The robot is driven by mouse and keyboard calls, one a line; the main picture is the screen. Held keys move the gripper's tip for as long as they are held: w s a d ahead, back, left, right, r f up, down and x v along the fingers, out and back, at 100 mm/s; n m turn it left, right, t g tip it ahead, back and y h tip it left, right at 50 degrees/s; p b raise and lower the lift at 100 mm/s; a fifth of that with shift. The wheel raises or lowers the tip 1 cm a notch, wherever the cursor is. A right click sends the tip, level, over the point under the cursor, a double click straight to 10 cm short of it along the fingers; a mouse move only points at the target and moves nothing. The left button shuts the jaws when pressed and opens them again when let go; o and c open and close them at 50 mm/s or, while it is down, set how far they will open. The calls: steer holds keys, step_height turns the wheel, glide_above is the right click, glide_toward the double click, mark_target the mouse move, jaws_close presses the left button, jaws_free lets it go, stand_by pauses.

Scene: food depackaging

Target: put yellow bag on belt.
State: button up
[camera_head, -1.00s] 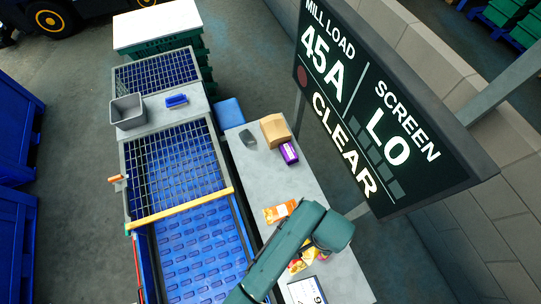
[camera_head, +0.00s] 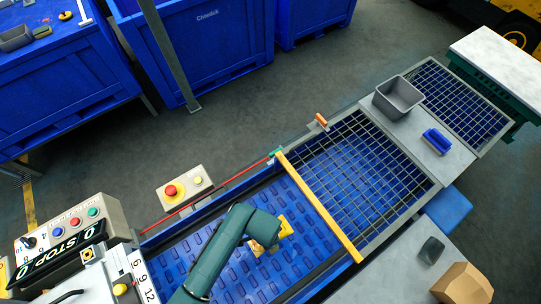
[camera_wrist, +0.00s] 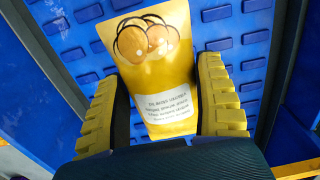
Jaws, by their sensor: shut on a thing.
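The yellow bag (camera_wrist: 165,75) is between the two yellow ribbed fingers of my gripper (camera_wrist: 165,110) in the wrist view. It has a white printed label and orange round pictures. My gripper is shut on it. The blue belt (camera_wrist: 220,22) with raised cleats lies beyond the bag; I cannot tell whether the bag touches it. In the head view my gripper (camera_head: 268,236) is over the belt (camera_head: 185,247), on the near side of the yellow bar, with the bag largely hidden by the arm.
A yellow bar (camera_head: 318,207) crosses the belt before a wire grid (camera_head: 365,165). A red emergency button (camera_head: 171,190) and a control panel (camera_head: 70,225) stand at the left. A grey bin (camera_head: 398,97) and a blue brush (camera_head: 437,141) lie beyond the grid. A paper bag (camera_head: 462,284) stands lower right.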

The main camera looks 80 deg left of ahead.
step_height(320, 180, down, 10)
steer(key=shift+r+b, duration=0.25)
steer(key=shift+b, duration=0.35)
steer(key=shift+f, duration=0.1)
steer(key=o, duration=1.1)
step_height(320, 180, up, 12)
steer(key=shift+r+p, duration=0.15)
steer(key=shift+p, duration=0.95)
